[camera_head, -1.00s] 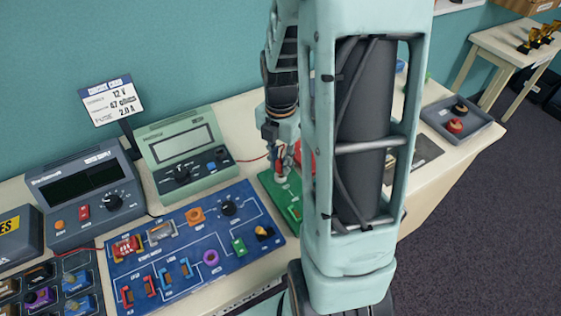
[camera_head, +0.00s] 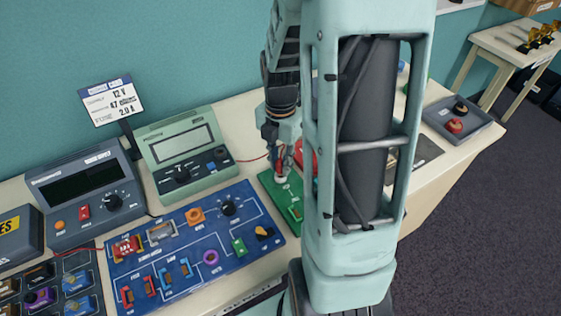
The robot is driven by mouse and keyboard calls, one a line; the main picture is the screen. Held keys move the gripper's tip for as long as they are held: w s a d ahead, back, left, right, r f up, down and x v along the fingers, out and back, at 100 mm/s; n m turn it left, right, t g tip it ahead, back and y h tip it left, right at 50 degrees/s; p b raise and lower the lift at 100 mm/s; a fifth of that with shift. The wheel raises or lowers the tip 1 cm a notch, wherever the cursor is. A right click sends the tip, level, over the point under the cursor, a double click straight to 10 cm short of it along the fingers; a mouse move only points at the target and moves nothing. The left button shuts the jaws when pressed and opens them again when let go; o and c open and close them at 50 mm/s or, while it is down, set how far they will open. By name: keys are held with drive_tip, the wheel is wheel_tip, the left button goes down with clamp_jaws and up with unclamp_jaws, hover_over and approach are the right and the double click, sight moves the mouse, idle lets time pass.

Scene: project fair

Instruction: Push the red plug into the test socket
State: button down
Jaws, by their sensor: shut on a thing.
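My gripper (camera_head: 283,163) points down over the green board (camera_head: 268,186), in the gap left of my own arm link. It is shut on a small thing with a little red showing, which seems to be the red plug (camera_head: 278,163). A thin red lead (camera_head: 252,158) runs from the green meter (camera_head: 183,152) toward it. The plug's tip is at or just above a pale round spot on the board (camera_head: 281,179), perhaps the test socket. At this size I cannot tell whether they touch or whether the plug is in.
My arm link hides much of the bench right of the gripper. A red rounded thing (camera_head: 306,156) shows close behind the gripper. A blue circuit board (camera_head: 190,247) and a power supply (camera_head: 84,190) lie left.

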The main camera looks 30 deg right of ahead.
drive_tip(key=shift+f+b, duration=0.7)
drive_tip(key=shift+f, duration=0.2)
idle(0.9)
drive_tip(key=c, duration=1.2)
unclamp_jaws()
drive_tip(key=shift+r+p, duration=3.3)
drive_tip(key=shift+r, duration=0.75)
